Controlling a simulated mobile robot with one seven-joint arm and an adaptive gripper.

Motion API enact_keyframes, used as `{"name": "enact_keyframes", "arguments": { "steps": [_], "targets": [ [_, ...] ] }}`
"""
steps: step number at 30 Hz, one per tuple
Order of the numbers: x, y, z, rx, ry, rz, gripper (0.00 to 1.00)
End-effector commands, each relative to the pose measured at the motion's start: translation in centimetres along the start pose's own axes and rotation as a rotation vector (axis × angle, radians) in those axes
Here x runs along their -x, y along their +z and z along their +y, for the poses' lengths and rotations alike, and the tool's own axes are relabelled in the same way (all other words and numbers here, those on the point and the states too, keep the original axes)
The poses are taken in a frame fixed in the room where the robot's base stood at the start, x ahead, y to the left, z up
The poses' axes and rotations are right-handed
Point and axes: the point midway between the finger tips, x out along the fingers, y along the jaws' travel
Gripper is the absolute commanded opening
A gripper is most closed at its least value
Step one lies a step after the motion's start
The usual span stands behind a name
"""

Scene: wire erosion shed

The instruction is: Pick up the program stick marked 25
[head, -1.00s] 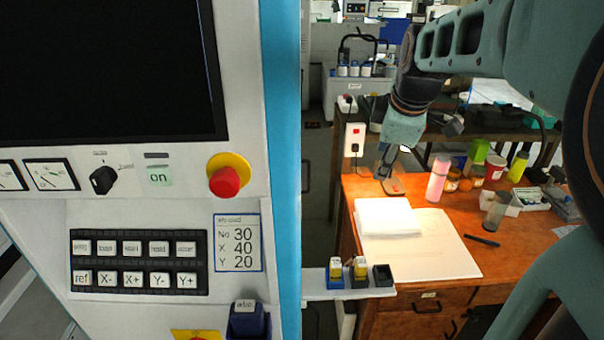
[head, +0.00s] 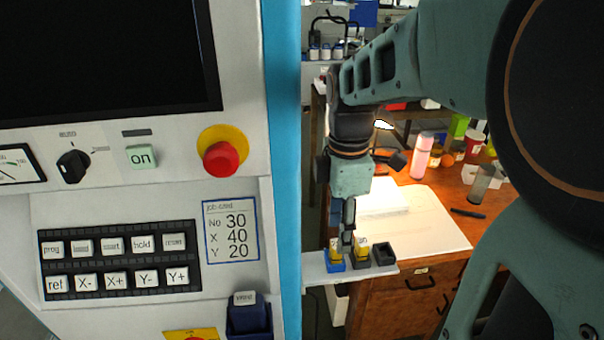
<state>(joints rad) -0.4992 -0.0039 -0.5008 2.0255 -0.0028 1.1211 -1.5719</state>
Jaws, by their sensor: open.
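Two yellow program sticks stand upright in holders on a small white shelf (head: 315,268) to the right of the machine's blue edge. The left stick (head: 336,255) is in a blue holder, and the right stick (head: 362,254) is in a dark holder. Their top labels are too small and partly covered to read surely. A third, black holder (head: 384,256) at the right looks empty. My gripper (head: 347,246) points down, open, just at the tops of the sticks, overlapping the gap between them in the picture. I cannot tell whether it touches either one.
The machine panel fills the left, with a red stop button (head: 222,158), keys, and a job card (head: 230,233) reading No 30, X 40, Y 20. A dark blue labelled slot (head: 248,314) sits below. A wooden desk (head: 420,275) with papers and bottles stands behind the shelf.

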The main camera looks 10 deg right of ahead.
Motion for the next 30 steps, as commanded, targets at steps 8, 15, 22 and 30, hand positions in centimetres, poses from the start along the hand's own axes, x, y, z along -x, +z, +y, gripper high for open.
{"name": "enact_keyframes", "arguments": {
  "steps": [8, 15, 22, 30],
  "targets": [
    [-2.0, 0.1, 0.2, 0.0, -0.001, 0.0, 0.43],
    [-5.2, 0.2, 0.5, 0.0, 0.001, 0.0, 0.43],
    [-5.5, 0.3, 0.5, -0.001, 0.002, 0.0, 0.43],
    [-5.4, 0.3, 0.5, -0.001, 0.002, 0.0, 0.24]
  ]
}}
